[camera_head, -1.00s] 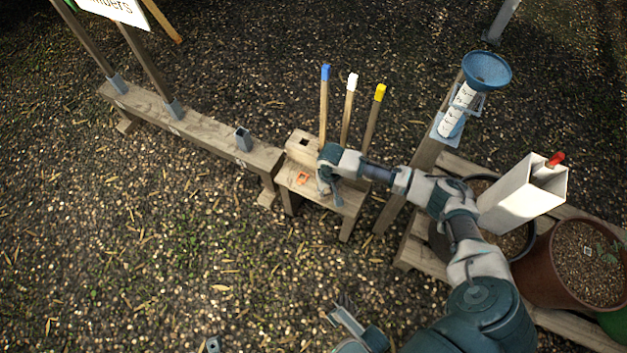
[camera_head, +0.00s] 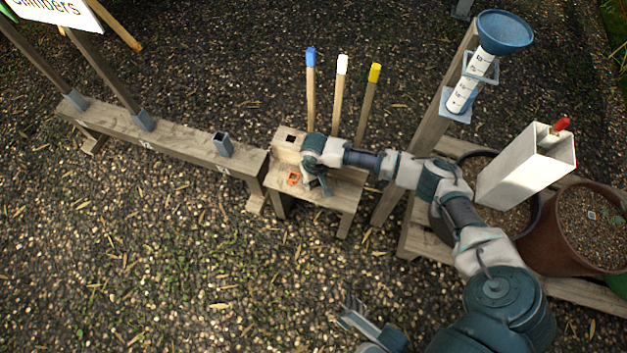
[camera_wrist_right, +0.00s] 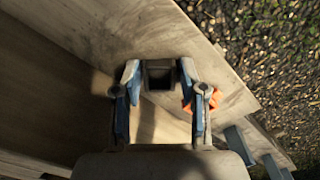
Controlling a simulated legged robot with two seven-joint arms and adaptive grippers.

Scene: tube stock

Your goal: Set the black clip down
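My right gripper (camera_wrist_right: 160,78) reaches over the small wooden stand (camera_head: 335,192). In the right wrist view its blue-padded fingers bracket a small dark squarish piece with a hollow middle, the black clip (camera_wrist_right: 160,72). The fingertips appear to touch it on both sides. It shows just over pale wood; I cannot tell if it touches the wood.
A long bench (camera_head: 180,146) is left. A rain gauge (camera_head: 470,85), white square tube (camera_head: 520,175) and brown pot (camera_head: 560,235) are right.

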